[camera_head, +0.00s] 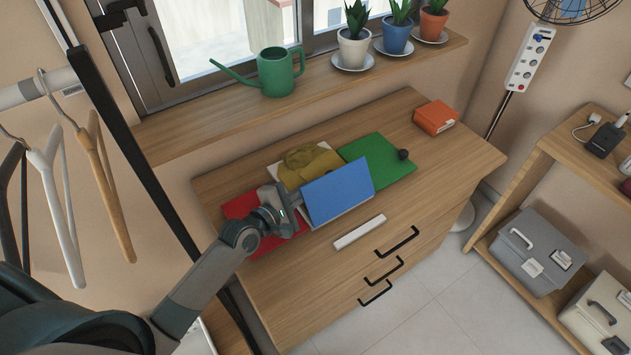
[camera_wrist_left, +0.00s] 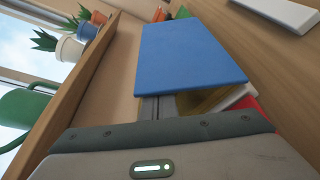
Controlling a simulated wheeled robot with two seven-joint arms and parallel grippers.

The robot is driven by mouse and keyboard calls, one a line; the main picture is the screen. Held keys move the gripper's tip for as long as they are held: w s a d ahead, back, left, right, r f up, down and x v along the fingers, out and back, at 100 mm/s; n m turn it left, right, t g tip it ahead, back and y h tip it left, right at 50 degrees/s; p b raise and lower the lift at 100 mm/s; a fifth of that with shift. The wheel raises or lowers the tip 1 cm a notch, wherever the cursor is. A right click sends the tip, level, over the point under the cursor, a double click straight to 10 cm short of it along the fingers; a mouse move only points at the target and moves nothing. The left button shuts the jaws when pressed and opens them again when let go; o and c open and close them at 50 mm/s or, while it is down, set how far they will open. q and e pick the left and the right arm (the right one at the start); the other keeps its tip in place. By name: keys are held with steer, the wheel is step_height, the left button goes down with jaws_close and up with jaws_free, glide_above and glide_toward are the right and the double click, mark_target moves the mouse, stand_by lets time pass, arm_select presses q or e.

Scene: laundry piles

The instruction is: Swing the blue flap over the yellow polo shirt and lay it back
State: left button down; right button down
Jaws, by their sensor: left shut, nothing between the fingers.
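The blue flap (camera_head: 340,188) of the folding board is raised and tilted in the head view. The yellow polo shirt (camera_head: 308,164) lies folded on the board behind it, partly hidden by the flap. The board's red panel (camera_head: 238,206) is at the left and its green panel (camera_head: 382,162) at the right, both flat. My left gripper (camera_head: 299,203) is shut and empty at the flap's left edge. In the left wrist view its fingertips (camera_wrist_left: 160,106) run in beneath the blue flap (camera_wrist_left: 188,62); whether they touch it I cannot tell. My right gripper is out of view.
A white bar-shaped object (camera_head: 360,232) lies in front of the board on the dresser (camera_head: 440,190). A dark ball (camera_head: 403,154) rests on the green panel. An orange box (camera_head: 435,117) stands at the back right. A green watering can (camera_head: 277,72) stands on the sill.

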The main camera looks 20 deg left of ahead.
arm_select(q)
steer(key=shift+w+d+f, duration=0.1)
steer(key=shift+w+d, duration=0.15)
steer(key=shift+w, duration=0.5)
steer(key=shift+d, duration=0.1)
steer(key=shift+s+d+r+m+t+p, duration=0.2)
steer(key=shift+r+m+p, duration=0.15)
steer(key=shift+p, duration=0.1)
steer(key=shift+s+d+r+m+t+p, duration=0.15)
steer(key=shift+r+m+t+p, duration=0.05)
steer(key=shift+r+m+p, duration=0.2)
steer(key=shift+s+d+r+m+p, duration=0.15)
steer(key=shift+d+r+m+p, duration=0.15)
steer(key=shift+p, duration=0.2)
steer(key=shift+s+d, duration=0.1)
steer(key=shift+s, duration=0.05)
